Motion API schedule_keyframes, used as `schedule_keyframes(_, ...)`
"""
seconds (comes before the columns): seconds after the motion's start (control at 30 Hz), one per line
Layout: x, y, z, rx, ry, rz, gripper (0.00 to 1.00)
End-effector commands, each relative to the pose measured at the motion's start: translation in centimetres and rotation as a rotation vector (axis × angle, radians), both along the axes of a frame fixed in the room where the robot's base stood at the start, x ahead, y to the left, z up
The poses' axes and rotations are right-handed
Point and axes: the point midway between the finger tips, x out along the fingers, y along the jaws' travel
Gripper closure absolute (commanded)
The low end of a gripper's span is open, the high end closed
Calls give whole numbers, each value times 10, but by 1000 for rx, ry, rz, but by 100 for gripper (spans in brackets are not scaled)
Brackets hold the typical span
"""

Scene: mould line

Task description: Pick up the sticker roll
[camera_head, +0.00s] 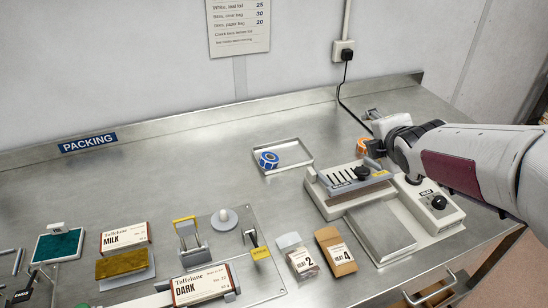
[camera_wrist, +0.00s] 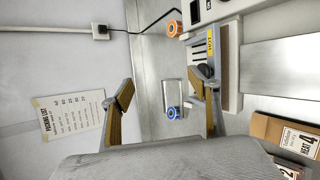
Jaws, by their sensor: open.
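Two rolls are in view, and I cannot tell from any label which is the sticker roll. A blue roll (camera_head: 268,160) with a pale centre lies in a shallow metal tray (camera_head: 297,165) at mid-table; it also shows in the wrist view (camera_wrist: 173,113). An orange roll (camera_head: 361,146) is partly hidden behind my gripper in the head view and shows plainly in the wrist view (camera_wrist: 174,28). My gripper (camera_head: 373,131) is open and empty above the table's back right, right of the tray. Its spread fingers (camera_wrist: 165,92) frame the tray in the wrist view.
A sealer-like machine (camera_head: 375,215) stands on the right, in front of my gripper. A black cord runs from the wall socket (camera_head: 343,51). Bags (camera_head: 335,251), chocolate boxes (camera_head: 125,237) and a fixture plate fill the front. The table left of the tray is clear.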

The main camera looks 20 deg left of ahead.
Motion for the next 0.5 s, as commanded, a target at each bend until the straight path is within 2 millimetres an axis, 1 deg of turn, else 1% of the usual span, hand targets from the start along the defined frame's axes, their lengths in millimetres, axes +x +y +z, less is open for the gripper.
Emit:
schedule_keyframes(0.03,7,15,-7,-35,-23,53,39)
schedule_keyframes(0.2,24,61,-22,-151,-123,230,39)
schedule_keyframes(0.37,34,106,-40,-254,-224,393,39)
schedule_keyframes(0.5,38,147,-57,-338,-323,535,39)
